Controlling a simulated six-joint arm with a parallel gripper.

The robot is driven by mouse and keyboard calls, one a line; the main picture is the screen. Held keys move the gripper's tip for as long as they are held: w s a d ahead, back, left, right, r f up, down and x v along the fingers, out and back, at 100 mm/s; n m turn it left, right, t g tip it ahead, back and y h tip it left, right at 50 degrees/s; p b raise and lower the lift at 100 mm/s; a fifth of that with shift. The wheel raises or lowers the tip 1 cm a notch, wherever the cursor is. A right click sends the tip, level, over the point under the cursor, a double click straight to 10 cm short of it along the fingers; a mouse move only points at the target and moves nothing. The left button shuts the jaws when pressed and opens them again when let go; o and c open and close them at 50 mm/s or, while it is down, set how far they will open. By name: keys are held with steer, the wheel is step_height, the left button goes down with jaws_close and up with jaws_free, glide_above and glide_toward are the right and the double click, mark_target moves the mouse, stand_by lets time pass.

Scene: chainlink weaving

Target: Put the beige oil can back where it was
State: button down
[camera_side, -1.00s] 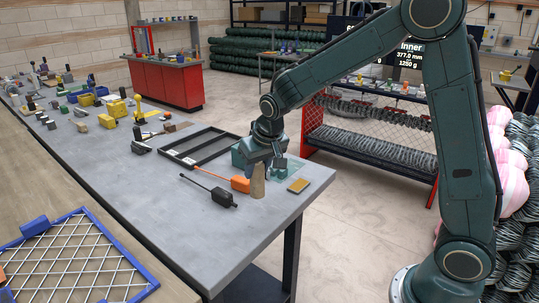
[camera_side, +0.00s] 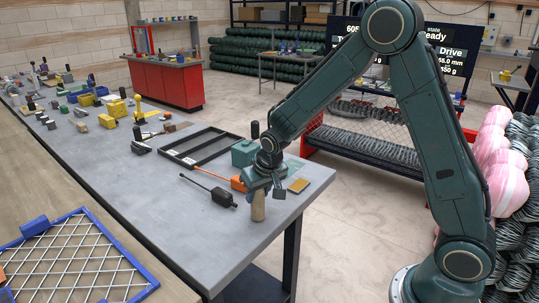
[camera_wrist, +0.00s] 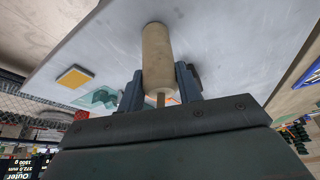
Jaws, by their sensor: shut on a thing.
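The beige oil can (camera_side: 258,208) is a slim upright cylinder below my gripper (camera_side: 260,192) near the table's front corner. In the wrist view, the can (camera_wrist: 157,55) is between the two jaws of my gripper (camera_wrist: 160,88), which is shut on it. Its thin spout points back toward the wrist. The can's far end is close to the grey table top (camera_side: 190,230); I cannot tell whether it touches.
A black tool with a thin rod (camera_side: 222,197) lies left of the can, with an orange tool (camera_side: 238,183) behind it. A tan-yellow block (camera_side: 298,186) lies to the right. A teal box (camera_side: 243,153) and a black frame (camera_side: 199,147) are farther back. The front-left table top is clear.

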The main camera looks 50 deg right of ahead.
steer(key=shift+f, duration=0.15)
steer(key=c, duration=1)
jaws_free()
steer(key=shift+o, duration=0.2)
steer(key=v, duration=1.2)
steer(key=shift+s, duration=0.1)
